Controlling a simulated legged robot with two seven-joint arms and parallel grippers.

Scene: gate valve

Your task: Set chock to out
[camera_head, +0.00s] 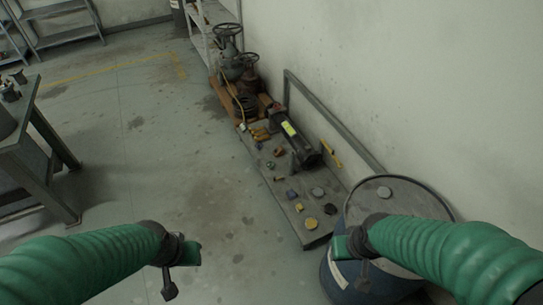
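I cannot pick out a chock for certain in the head view. A low grey platform (262,178) along the wall carries a black cylindrical unit (298,143) with a yellow label, and several small yellow, brown and grey pieces. My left gripper (180,269) is over the bare floor at the lower middle, apart from the platform. My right gripper (351,256) is in front of the blue drum (338,285) at the lower right. Nothing shows held in either gripper, and their finger gaps are unclear.
Gate valves with handwheels (229,55) stand on a wooden pallet beyond the platform. A metal rail (330,118) runs along the wall. A dark table (40,160) stands at the left, with shelves (62,22) behind. The middle floor is clear.

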